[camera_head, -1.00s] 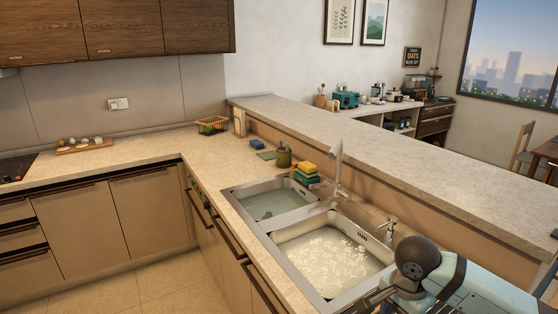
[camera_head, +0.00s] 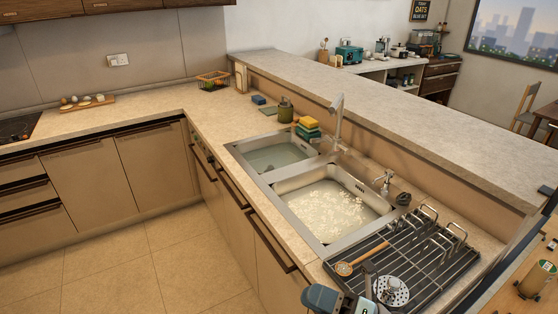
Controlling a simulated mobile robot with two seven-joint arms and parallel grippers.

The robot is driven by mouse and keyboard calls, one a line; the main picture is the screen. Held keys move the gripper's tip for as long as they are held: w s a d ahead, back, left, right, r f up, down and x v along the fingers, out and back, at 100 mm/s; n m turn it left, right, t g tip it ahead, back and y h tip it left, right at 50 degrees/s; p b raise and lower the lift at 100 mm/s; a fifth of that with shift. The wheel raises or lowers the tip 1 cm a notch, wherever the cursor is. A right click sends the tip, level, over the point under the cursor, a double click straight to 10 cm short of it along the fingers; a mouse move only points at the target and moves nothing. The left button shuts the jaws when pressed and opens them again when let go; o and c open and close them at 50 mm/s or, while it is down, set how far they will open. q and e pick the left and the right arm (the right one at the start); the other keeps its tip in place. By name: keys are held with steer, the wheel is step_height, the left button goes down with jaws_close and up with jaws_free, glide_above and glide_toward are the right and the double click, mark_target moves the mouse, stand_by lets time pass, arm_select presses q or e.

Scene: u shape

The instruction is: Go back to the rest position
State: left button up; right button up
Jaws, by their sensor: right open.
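My right gripper (camera_head: 348,297) shows only in part at the bottom edge, right of centre, low in front of the dish rack. It is open, and I see nothing held in it. Most of my right arm is out of the picture. My left gripper is not in view.
A double sink with a left basin (camera_head: 276,158) and a foamy right basin (camera_head: 332,211) lies beyond the gripper. A dark dish rack (camera_head: 437,248) stands beside it, with a wooden-handled brush (camera_head: 362,258) and a round metal strainer (camera_head: 391,291). The tiled floor (camera_head: 150,262) is clear.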

steer(key=d+f+m+t+h, duration=0.5)
steer(key=f+m+h, duration=0.15)
steer(key=m, duration=0.55)
steer(key=d+f+m+t+h, duration=0.45)
steer(key=m+h, duration=0.25)
steer(key=m, duration=0.5)
steer(key=s+d+f+m+g+h, duration=0.1)
steer(key=s+f+m+g+h, duration=0.1)
steer(key=s+f+m, duration=0.3)
steer(key=s+d+f+m+g+h+p, duration=0.1)
steer(key=s+d+f+m+g, duration=0.1)
steer(key=f, duration=0.5)
steer(key=s+m+g, duration=0.1)
steer(key=s+m, duration=0.1)
steer(key=s, duration=0.1)
steer(key=shift+s+d+f+m+g+h, duration=0.25)
steer(key=shift+s+f+m+g+h, duration=0.05)
steer(key=shift+s+m+g+h, duration=0.1)
